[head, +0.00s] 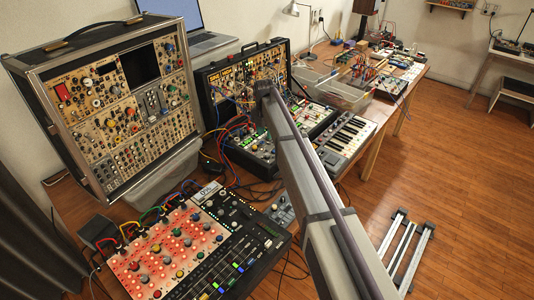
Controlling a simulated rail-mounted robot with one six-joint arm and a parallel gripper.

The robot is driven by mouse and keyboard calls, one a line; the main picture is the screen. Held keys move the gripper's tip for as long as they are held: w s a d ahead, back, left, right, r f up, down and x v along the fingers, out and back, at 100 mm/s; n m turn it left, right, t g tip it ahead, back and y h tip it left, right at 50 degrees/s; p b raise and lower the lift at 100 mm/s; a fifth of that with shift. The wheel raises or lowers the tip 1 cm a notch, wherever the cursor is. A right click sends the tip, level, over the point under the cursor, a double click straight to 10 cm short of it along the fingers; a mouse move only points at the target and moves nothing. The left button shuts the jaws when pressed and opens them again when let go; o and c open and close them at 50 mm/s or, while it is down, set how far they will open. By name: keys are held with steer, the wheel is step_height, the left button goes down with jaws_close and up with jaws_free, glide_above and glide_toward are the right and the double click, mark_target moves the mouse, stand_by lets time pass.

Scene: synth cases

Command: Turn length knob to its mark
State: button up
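I cannot pick out which knob is the length knob, and no label or mark can be read at this size. Many small knobs cover the tall synth case (128,125) at the left, which stands tilted back on a clear bin. More knobs are on the smaller open synth case (240,78) at the middle, partly hidden by my arm. A red-lit mixer (165,256) with coloured knobs and faders lies at the front. My arm runs from the lower right up to a dark joint in front of the middle case. My gripper does not show.
Patch cables hang between the cases. A small keyboard (343,135) lies right of my arm, near the table edge. A clear bin (335,92) and a laptop (205,42) stand behind. Metal rails (405,245) lie on the open wooden floor at the right.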

mark_target(267, 154)
step_height(267, 154, down, 11)
steer(key=b, duration=1.1)
steer(key=shift+s+d+f, duration=0.1)
steer(key=shift+d, duration=0.05)
steer(key=shift+r, duration=0.2)
